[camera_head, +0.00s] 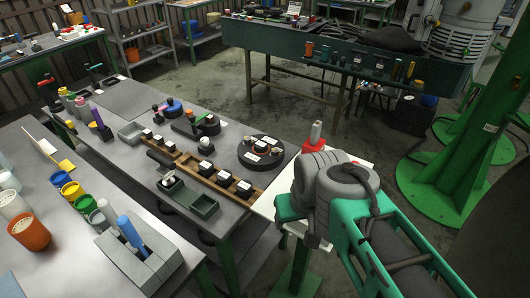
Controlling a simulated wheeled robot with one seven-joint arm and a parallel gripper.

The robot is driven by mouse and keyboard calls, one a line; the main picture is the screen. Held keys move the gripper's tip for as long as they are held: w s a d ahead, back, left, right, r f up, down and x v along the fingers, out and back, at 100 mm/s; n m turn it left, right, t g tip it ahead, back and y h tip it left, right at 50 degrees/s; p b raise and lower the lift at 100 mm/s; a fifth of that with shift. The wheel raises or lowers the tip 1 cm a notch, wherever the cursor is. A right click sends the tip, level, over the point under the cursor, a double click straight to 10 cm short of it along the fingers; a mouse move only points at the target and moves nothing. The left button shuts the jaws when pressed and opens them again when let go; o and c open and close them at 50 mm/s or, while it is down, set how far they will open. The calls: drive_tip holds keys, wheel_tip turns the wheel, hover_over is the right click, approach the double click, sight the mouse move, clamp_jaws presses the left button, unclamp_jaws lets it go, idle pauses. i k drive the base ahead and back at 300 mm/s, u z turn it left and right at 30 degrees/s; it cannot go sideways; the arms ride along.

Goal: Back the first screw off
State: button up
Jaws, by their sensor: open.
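My arm enters at the lower right, and its grey wrist and teal links cover part of a small white table (268,206). The fingers of my gripper do not show; the wrist hides them or they lie out of sight. A red block with a grey upright piece (314,137) stands just beyond the wrist. A black round base (248,163) with several small labelled parts sits on the grey workbench (232,133), left of my arm. No screw can be made out for certain at this size.
A wooden rack (213,178) with several labelled parts and small green bins (203,206) lies on the workbench. Coloured cups (73,191) and a grey holder with a blue-handled tool (128,230) stand at the left. A green post (488,135) rises at the right.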

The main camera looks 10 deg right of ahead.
sight(275, 151)
drive_tip(key=k, duration=0.5)
drive_tip(key=z, duration=0.7)
drive_tip(key=i, duration=0.7)
drive_tip(key=u, duration=1.1)
drive_tip(key=i, duration=0.5)
drive_tip(key=z, duration=0.05)
